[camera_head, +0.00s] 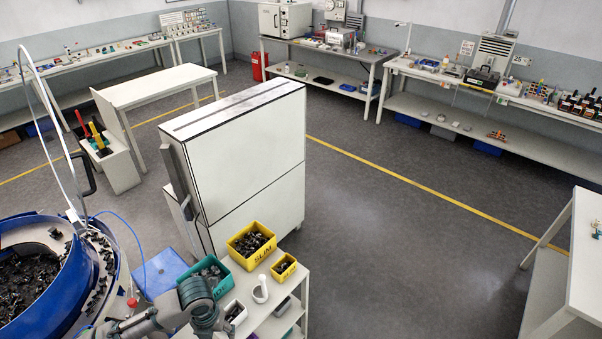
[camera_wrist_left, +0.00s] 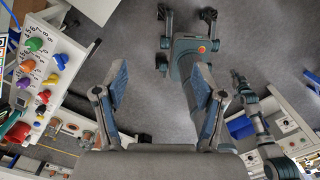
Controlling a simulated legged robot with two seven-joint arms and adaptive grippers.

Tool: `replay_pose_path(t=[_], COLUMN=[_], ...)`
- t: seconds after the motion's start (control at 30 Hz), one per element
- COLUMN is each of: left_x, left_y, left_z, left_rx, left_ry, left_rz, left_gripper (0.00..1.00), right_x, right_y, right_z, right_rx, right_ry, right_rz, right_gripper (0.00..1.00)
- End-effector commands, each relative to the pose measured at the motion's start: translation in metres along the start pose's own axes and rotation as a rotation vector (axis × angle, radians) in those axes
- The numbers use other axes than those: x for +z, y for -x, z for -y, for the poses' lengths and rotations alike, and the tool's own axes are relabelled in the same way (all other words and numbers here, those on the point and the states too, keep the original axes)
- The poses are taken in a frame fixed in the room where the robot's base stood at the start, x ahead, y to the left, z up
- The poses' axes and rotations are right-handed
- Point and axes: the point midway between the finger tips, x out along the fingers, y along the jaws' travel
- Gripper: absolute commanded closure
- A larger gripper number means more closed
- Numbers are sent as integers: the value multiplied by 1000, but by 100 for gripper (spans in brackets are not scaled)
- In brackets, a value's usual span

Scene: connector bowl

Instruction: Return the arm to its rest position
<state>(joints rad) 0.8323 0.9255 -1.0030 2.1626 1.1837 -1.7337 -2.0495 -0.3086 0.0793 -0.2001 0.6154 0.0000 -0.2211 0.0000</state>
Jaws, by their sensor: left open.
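My left arm comes in at the bottom left of the head view, and its gripper (camera_head: 206,312) is at the bottom edge, in front of the bin shelf. In the left wrist view its two blue-grey fingers stand wide apart, and the gripper (camera_wrist_left: 162,88) is open with nothing between them. Bare grey floor and parts of my own body show beyond the fingers.
A blue bowl feeder (camera_head: 108,285) with black parts stands at left. A yellow bin (camera_head: 236,258), a smaller yellow bin (camera_head: 283,277) and a teal bin (camera_head: 224,283) sit close to the gripper. A white cabinet (camera_head: 245,150) stands behind them.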

Motion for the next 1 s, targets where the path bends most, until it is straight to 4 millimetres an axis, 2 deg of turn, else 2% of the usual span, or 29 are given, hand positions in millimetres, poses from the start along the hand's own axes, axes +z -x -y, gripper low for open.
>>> replay_pose_path(t=[0.2, 0.37, 0.57, 0.67, 0.77, 0.9, 1.0], left_x=[-7, -14, -29, -38, -50, -68, -82], left_y=[-16, -29, -45, -54, -65, -81, -92], left_z=[27, 51, 87, 105, 115, 103, 86], left_rx=[-56, -119, -243, -328, -422, -495, -506], left_ry=[131, 284, 602, 858, 1234, 1777, 2083], left_rz=[26, 46, 55, 39, -3, -57, -72], left_gripper=[30, 30, 30, 30, 30, 30, 30], right_x=[-13, -16, -16, -12, -8, -7, -7], right_y=[0, 0, 0, 0, 0, 0, 0], right_z=[-2, -2, -2, -2, -1, -1, -1], right_rx=[2, 3, 3, 2, 1, 1, 2], right_ry=[0, 0, 0, 0, 0, 0, 0], right_rz=[-19, -24, -23, -18, -12, -10, -11], right_gripper=[100, 100, 100, 100, 100, 100, 100])
